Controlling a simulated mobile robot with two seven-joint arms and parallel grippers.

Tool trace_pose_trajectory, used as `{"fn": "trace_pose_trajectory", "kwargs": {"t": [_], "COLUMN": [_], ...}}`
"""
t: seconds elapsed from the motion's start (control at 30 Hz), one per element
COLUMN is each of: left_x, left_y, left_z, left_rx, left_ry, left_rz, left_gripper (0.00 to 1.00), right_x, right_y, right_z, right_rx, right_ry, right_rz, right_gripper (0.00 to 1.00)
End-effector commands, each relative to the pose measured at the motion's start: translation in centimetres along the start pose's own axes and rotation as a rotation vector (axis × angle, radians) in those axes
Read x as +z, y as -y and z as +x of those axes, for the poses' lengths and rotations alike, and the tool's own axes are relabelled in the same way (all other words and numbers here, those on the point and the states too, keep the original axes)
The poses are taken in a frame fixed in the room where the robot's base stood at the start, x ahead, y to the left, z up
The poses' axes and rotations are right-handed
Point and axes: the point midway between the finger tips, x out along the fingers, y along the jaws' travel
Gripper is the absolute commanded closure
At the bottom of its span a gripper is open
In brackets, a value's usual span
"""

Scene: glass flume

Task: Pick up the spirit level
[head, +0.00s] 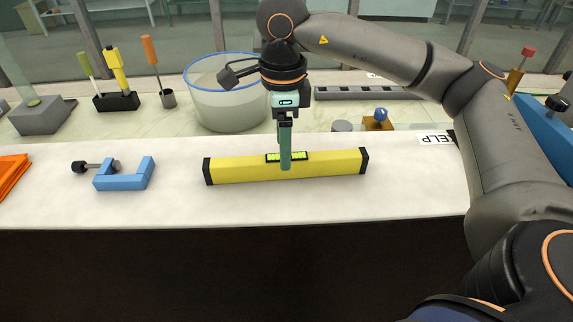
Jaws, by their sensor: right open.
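The spirit level (325,166) is a long yellow bar with black end caps and a bright green vial window near its middle. It lies flat on the pale worktop, near the front edge. My right gripper (286,162) points straight down at the level's middle, with its green fingers overlapping the vial area. The fingers are seen edge-on, so the gap between them is hidden. I cannot tell whether they touch the level, and the level rests on the worktop. My left gripper is out of view.
A blue clamp (124,181) lies left of the level, with an orange object (12,172) at the far left. Behind stand a clear blue-rimmed tub (225,108), a black holder (116,102) with screwdrivers, and a dark grey slotted bar (365,93). The worktop between clamp and level is clear.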

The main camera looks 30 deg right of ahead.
Motion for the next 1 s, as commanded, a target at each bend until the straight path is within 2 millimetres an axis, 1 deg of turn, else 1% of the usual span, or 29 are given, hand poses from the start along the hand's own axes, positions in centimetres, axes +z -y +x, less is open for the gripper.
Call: {"fn": "trace_pose_trajectory", "kwargs": {"t": [0.13,0.2,0.3,0.4,0.57,0.67,1.0], "left_x": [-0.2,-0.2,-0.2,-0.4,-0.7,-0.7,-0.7], "left_y": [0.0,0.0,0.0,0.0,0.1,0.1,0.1], "left_z": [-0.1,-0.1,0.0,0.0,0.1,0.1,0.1], "left_rx": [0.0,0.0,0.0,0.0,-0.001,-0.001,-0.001], "left_ry": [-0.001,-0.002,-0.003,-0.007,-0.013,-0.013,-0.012], "left_rz": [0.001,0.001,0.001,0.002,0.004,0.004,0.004], "left_gripper": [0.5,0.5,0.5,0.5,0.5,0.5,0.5], "right_x": [-0.7,-0.7,-0.6,-0.6,-0.6,-0.6,-0.6], "right_y": [-0.2,-0.2,-0.2,-0.2,-0.2,-0.2,-0.2], "right_z": [2.3,3.3,4.3,4.6,4.6,4.6,4.6], "right_rx": [0.004,0.003,0.002,0.001,0.001,0.001,0.001], "right_ry": [-0.004,-0.003,-0.002,0.0,0.0,0.0,0.0], "right_rz": [0.001,0.001,0.001,0.001,0.001,0.001,0.001], "right_gripper": [0.28,0.28,0.28,0.28,0.28,0.36,0.75]}}
